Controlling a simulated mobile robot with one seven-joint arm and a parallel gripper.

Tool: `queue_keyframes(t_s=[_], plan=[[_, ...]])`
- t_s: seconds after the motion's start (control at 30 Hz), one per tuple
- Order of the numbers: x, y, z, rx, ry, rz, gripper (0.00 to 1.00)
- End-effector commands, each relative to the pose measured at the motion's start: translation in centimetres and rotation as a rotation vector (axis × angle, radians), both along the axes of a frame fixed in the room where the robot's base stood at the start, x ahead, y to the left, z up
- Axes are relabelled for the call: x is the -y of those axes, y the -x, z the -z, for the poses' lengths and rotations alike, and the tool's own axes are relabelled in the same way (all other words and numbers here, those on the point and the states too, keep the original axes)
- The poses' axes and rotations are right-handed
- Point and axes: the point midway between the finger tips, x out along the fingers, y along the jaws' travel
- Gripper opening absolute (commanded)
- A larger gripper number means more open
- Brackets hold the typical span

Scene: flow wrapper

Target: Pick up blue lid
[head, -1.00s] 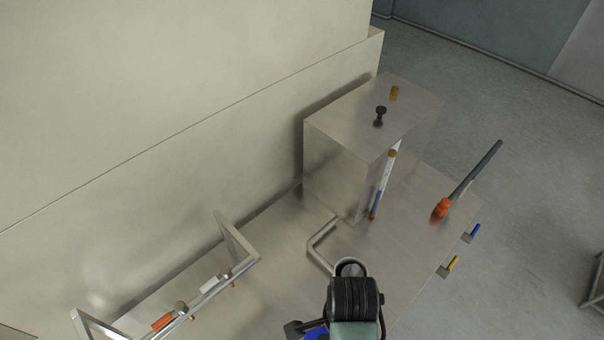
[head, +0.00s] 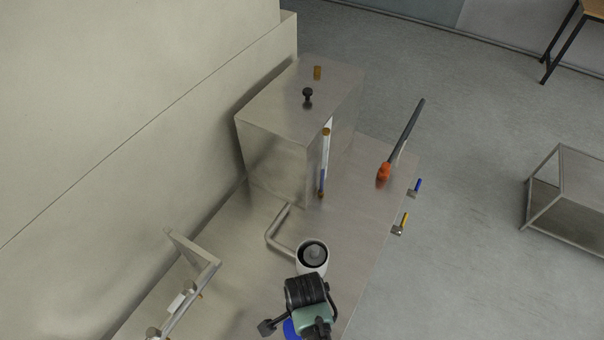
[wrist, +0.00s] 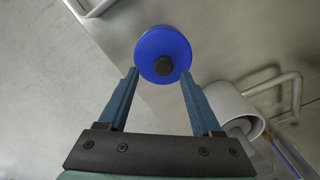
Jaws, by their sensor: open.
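The blue lid (wrist: 150,45) is a round disc with a dark knob (wrist: 163,66) in its middle. In the wrist view it lies on the metal surface just beyond the fingertips. My gripper (wrist: 160,77) is open, with one finger on each side of the knob's line and nothing held. In the head view my gripper is at the bottom, and only part of the blue lid (head: 291,329) shows beside it. The rest of the lid is hidden behind my arm there.
A white cup-like cylinder (head: 312,257) stands close to my gripper, with a bent metal bar (head: 277,236) beside it. A metal box (head: 270,150) with a black knob stands farther back. An orange-and-black handle (head: 384,174) is at the right.

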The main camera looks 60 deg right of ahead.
Motion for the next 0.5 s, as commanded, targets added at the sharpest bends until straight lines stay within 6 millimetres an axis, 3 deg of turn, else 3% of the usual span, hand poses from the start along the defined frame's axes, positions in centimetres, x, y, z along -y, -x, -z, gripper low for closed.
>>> queue_keyframes(t_s=[0.23,0.5], plan=[[0.2,-0.3,2.7,0.000,-0.001,0.002,0.66],[0.2,-0.3,3.5,0.001,0.001,0.001,0.66]])
